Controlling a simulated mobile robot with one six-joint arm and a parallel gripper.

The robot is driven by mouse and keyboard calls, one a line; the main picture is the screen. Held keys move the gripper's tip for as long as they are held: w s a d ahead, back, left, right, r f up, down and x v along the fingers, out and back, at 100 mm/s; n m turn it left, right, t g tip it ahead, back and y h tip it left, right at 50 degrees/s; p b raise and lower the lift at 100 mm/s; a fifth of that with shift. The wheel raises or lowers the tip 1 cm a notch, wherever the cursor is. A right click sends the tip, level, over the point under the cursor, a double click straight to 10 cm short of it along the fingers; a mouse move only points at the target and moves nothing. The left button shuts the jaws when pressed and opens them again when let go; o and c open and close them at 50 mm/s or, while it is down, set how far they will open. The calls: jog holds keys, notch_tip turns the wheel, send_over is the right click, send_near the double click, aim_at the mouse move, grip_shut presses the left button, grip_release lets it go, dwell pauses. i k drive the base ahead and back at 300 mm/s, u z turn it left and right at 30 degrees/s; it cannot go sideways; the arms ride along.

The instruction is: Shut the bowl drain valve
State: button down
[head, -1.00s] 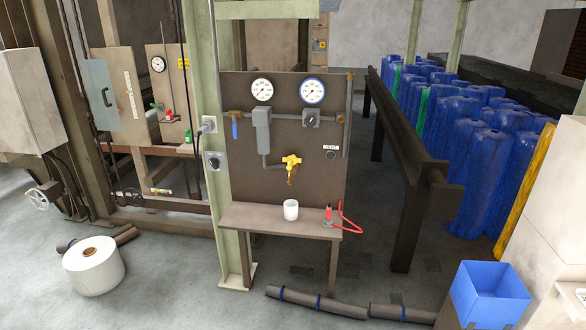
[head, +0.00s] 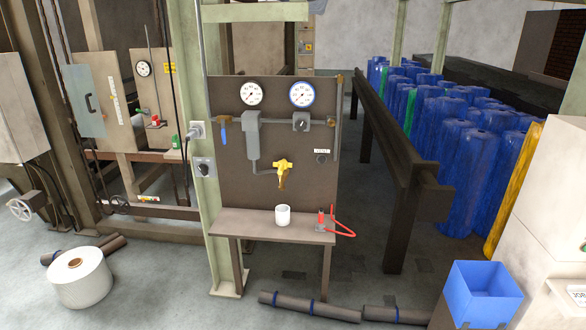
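A brown panel (head: 235,170) stands on a small table against a pale green post. A grey filter bowl (head: 252,135) hangs from the pipe across it. A bent pipe leads from the bowl's foot to a brass valve with a yellow handle (head: 283,165). I cannot tell from here whether that valve is open or shut. A valve with a blue lever (head: 223,130) sits on the pipe left of the bowl, its lever hanging down. A white cup (head: 282,215) stands on the table below the yellow valve. My gripper is not in view.
Two round gauges (head: 251,93) sit above the pipe. The table (head: 262,229) also holds a red-handled tool (head: 320,219). Dark pipe lengths (head: 310,307) lie on the floor before it. A white roll (head: 79,279) stands at left, a blue bin (head: 484,295) at right.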

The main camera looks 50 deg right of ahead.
aim_at(282, 165)
jog(key=i, duration=0.85)
jog(key=u, duration=0.05)
